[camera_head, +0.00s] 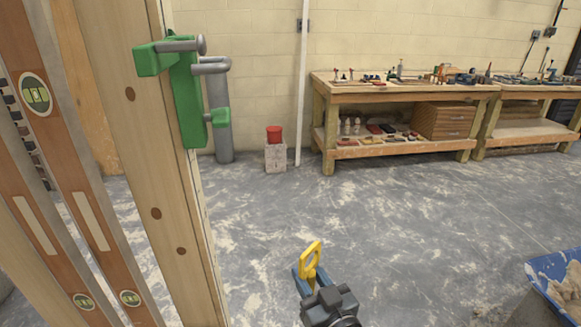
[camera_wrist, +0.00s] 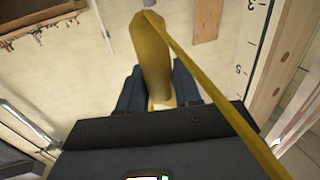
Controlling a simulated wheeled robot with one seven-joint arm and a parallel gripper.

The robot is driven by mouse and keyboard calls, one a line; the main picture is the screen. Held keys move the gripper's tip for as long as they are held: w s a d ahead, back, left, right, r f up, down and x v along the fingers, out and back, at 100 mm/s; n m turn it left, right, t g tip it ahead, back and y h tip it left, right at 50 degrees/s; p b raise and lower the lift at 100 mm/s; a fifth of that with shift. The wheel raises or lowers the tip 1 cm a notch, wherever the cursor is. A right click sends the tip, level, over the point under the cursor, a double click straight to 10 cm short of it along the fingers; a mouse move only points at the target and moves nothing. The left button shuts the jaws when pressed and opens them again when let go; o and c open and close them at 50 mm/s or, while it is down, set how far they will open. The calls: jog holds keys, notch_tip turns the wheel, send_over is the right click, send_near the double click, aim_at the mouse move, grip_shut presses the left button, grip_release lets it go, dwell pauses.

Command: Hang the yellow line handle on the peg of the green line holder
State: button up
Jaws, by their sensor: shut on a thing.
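The yellow line handle (camera_head: 312,256) is a flat yellow piece with an opening in it. My gripper (camera_head: 309,278) is shut on its lower end and holds it up above the floor. In the wrist view the handle (camera_wrist: 150,45) stands out between the dark fingers of my gripper (camera_wrist: 158,90). The green line holder (camera_head: 186,95) is fixed to the wooden post at the upper left. Grey pegs stick out to the right near its top. The handle is apart from the holder, well below it and to its right.
The wooden post (camera_head: 150,170) carries brown spirit levels (camera_head: 75,190) on the left. A blue tub (camera_head: 552,300) with mortar stands at the lower right. Workbenches (camera_head: 400,92) and a red-topped block (camera_head: 275,150) stand by the back wall. The floor between is clear.

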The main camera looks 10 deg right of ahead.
jog(key=w+a+r+n+g+y, duration=0.1)
jog(key=w+a+r+n+y, duration=0.15)
jog(key=r, duration=0.75)
jog(key=w+a+r+n+g+y, duration=0.1)
jog(key=a+r+y, duration=0.15)
jog(key=r, duration=0.85)
jog(key=s+r+n+g+y, duration=0.2)
jog(key=s+r, duration=0.3)
jog(key=r, duration=0.4)
jog(key=s+r+n+g+y, duration=0.15)
jog(key=s+r, duration=0.25)
jog(key=r, duration=0.5)
jog(key=a+f+b, duration=0.1)
jog(key=a+f, duration=0.1)
jog(key=a, duration=0.8)
jog(key=shift+w+a+y, duration=0.15)
jog(key=shift+a+y, duration=0.2)
jog(key=shift+a, duration=0.05)
jog(key=shift+t, duration=0.25)
jog(key=o, duration=1.7)
